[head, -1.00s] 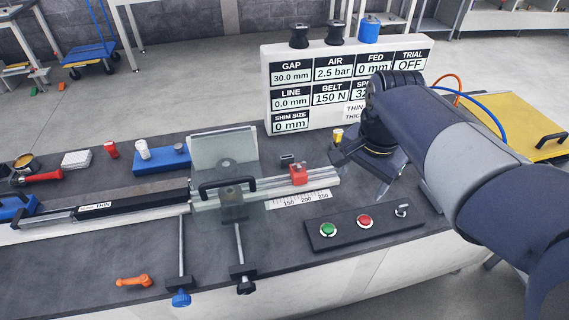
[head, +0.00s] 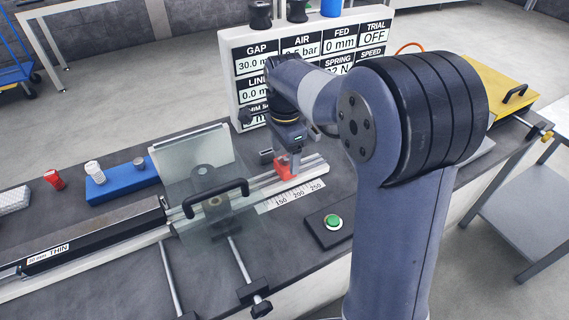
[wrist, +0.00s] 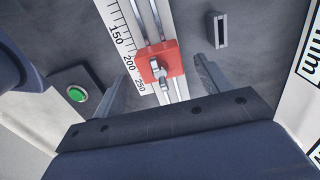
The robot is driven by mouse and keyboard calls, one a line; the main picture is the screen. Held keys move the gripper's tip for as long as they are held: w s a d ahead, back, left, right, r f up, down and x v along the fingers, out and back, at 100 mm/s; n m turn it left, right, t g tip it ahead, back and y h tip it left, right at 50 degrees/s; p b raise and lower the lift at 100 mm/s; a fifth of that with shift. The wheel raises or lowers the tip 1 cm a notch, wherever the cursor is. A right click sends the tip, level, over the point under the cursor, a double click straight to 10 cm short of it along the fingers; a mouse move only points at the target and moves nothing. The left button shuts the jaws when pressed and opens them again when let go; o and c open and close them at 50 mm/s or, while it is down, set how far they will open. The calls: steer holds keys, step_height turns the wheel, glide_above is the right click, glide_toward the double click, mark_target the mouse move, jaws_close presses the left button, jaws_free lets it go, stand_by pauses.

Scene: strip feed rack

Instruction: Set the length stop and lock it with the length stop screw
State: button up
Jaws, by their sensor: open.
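The length stop is a red block (head: 287,168) on the metal rail (head: 312,167), behind the printed scale (head: 291,197). In the wrist view the red block (wrist: 174,60) sits beside the 200 to 250 part of the scale (wrist: 118,38). The length stop screw (wrist: 158,71), a small grey metal screw with a cross handle, stands on the block's face. My gripper (wrist: 164,72) is open, its fingers on either side of the block with gaps visible. In the head view my gripper (head: 289,152) points down just above the block and partly hides it.
A clear guard with a black handle (head: 216,197) stands left of the stop. A green button (head: 333,221) is on a panel in front. The display board (head: 241,90) stands close behind my gripper.

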mark_target(281, 165)
steer(key=shift+f, duration=1.85)
steer(key=shift+c, duration=0.5)
steer(key=c, duration=1.3)
steer(key=shift+s+a+r+p, duration=0.15)
steer(key=shift+s+a+p, duration=0.1)
steer(key=shift+a+p, duration=0.15)
steer(key=shift+a, duration=0.1)
steer(key=o, duration=1.4)
